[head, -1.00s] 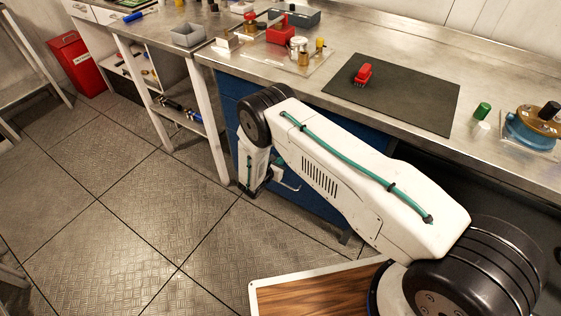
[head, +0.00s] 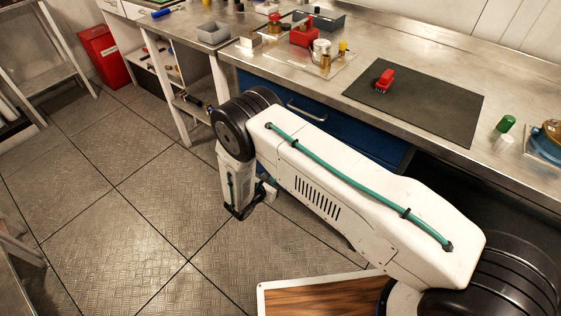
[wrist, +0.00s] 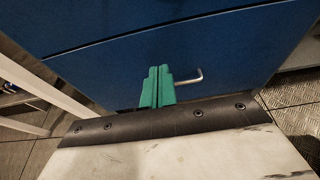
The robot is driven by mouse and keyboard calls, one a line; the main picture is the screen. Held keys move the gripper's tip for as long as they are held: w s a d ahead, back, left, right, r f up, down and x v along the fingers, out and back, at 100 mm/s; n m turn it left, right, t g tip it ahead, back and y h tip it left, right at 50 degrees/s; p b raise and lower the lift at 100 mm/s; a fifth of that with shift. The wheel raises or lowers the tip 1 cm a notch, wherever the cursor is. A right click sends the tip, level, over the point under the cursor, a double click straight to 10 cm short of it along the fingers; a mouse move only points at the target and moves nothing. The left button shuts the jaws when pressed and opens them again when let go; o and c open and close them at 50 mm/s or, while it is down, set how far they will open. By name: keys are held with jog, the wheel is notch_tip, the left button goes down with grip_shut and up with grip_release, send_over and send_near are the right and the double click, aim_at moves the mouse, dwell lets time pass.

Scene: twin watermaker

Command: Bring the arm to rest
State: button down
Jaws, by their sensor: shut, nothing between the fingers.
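My arm (head: 345,195) reaches out from the lower right in the head view, its far link hanging down over the floor in front of the bench. My gripper shows in the wrist view as two green fingers (wrist: 157,88), pressed together with nothing between them. The fingers point toward the blue drawer front (wrist: 190,50), next to a metal drawer handle (wrist: 188,78). I cannot tell whether they touch it. In the head view the fingertips are hard to make out.
The steel bench (head: 300,75) runs along the back. A red bin (head: 103,55) stands at the far left. The floor (head: 90,200) on the left is clear.

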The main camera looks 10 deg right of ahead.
jog(key=shift+s, duration=0.1)
jog(key=s+d+m+g+h, duration=0.2)
jog(key=s+d, duration=0.2)
jog(key=s, duration=0.1)
jog(key=s+d+r+m+g+y, duration=0.1)
jog(key=s+d+r+m+g, duration=0.3)
jog(key=r, duration=0.7)
jog(key=s+d+r+m+g+y, duration=0.1)
jog(key=s+d+r+m+g, duration=0.4)
jog(key=r, duration=0.6)
jog(key=s+d+r+m+g+y, duration=0.1)
jog(key=s+r+m+g, duration=0.15)
jog(key=r+m, duration=0.6)
jog(key=s+d+r+m+t+y, duration=0.2)
jog(key=s+d+r+m+y, duration=0.1)
jog(key=s+r, duration=0.7)
jog(key=s+d+r+m+t+y, duration=0.2)
jog(key=s+d+r+m+y, duration=0.2)
jog(key=s+r, duration=0.6)
jog(key=shift+s+d+r+m+y, duration=0.25)
jog(key=shift+r+m+y, duration=0.55)
jog(key=shift+r, duration=1.3)
jog(key=shift+a+n, duration=0.1)
jog(key=shift+n, duration=0.15)
